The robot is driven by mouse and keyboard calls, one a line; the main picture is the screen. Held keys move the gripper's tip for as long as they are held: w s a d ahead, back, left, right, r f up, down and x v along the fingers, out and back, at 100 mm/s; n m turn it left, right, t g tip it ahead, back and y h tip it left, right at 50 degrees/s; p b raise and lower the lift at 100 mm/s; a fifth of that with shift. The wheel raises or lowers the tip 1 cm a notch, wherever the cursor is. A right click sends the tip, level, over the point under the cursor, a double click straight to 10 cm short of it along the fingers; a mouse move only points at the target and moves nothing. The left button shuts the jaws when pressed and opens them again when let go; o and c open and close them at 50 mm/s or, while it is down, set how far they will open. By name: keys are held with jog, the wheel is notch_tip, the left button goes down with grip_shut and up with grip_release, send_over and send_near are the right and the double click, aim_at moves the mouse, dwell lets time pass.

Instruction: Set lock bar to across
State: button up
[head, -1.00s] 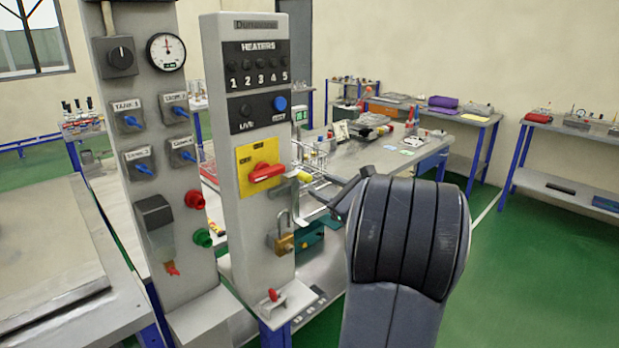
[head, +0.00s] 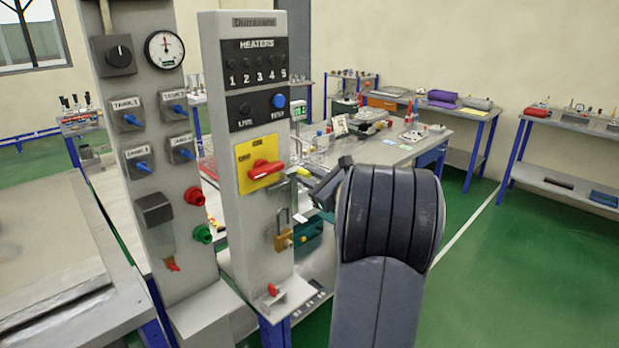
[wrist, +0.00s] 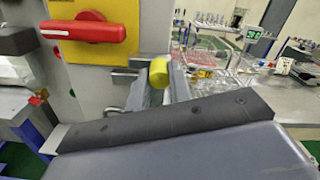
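A red rotary switch handle (head: 265,169) sits on a yellow plate (head: 246,178) on the grey Heaters panel; in the wrist view the handle (wrist: 84,28) lies about level. Just right of and below the plate is the lock bar, a grey bar with a yellow end (head: 304,171), which also shows in the wrist view (wrist: 158,73). A brass padlock (head: 284,240) hangs below it. My gripper (head: 323,184) is close to the right of the bar.
A grey panel with blue knobs, a gauge (head: 165,49) and red and green buttons stands at left. A red-tipped fitting (head: 272,290) juts from the panel's foot. A cluttered bench (head: 395,152) stands behind. Green floor is open at right.

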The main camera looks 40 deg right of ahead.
grip_shut()
jog(key=a+b, duration=0.3)
jog(key=a, duration=0.2)
jog(key=shift+s+a, duration=0.15)
jog(key=shift+s, duration=0.05)
jog(key=o, duration=0.5)
grip_release()
jog(key=shift+a, duration=0.15)
jog(key=shift+o, duration=0.3)
